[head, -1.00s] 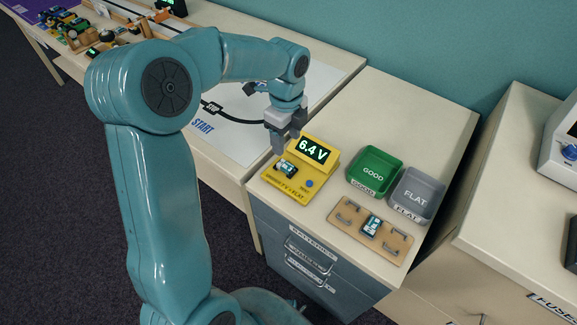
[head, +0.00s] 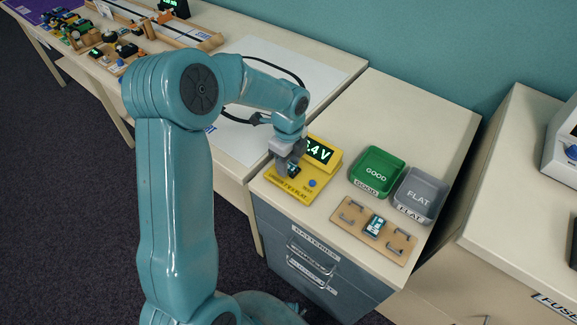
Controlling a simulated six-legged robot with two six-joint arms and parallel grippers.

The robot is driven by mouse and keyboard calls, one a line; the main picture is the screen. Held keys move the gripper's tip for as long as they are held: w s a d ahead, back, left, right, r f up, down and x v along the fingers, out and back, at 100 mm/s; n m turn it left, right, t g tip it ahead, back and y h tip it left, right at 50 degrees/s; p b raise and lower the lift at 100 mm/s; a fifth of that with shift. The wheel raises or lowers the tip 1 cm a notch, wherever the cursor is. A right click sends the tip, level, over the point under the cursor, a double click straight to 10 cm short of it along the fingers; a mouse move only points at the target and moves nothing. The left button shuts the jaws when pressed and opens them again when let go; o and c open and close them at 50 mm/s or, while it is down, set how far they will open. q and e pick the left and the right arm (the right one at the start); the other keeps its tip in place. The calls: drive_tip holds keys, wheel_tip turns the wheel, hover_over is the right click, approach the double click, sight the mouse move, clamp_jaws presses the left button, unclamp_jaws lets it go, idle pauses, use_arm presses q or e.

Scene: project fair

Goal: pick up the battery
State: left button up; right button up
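A small dark battery with a pale-teal marking (head: 294,170) sits at the yellow tester (head: 290,189), whose green display is partly hidden by my gripper and reads ".4 V". My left gripper (head: 289,166) is down at this battery, pointing downward, with its fingers beside it and covering part of it. I cannot tell whether the fingers are closed on it. A second similar battery (head: 375,226) lies in the middle of the wooden board with metal clips (head: 350,216). My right gripper is not in view.
A white sheet (head: 330,77) lies on the table at the left. A separate counter (head: 520,190) stands at the right.

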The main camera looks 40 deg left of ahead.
sight(289, 165)
use_arm(q)
clamp_jaws()
wheel_tip(289, 165, up, 20)
drive_tip(key=p, duration=0.2)
drive_tip(key=shift+p, duration=0.4)
